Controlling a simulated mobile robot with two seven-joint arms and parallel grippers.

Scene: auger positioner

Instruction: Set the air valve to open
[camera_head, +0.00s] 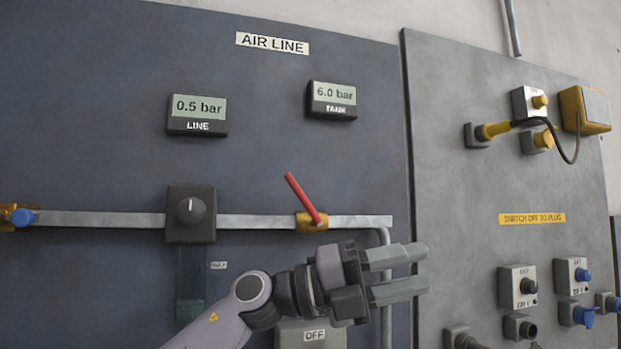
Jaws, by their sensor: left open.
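The air valve (311,221) is a brass body on the grey horizontal pipe of the "AIR LINE" panel. Its red lever (301,196) slants up and to the left, across the pipe's line. My left gripper (424,269) is below and to the right of the valve, with its two fingers apart and pointing right. Nothing is between the fingers, and it is clear of the lever in the picture. My right gripper does not show.
A black regulator knob (190,211) sits on the pipe left of the valve. The LINE display (197,115) reads 0.5 bar and the TANK display (332,100) 6.0 bar. A grey box marked OFF (312,335) is partly behind my arm. Sockets and plugs fill the right panel (450,200).

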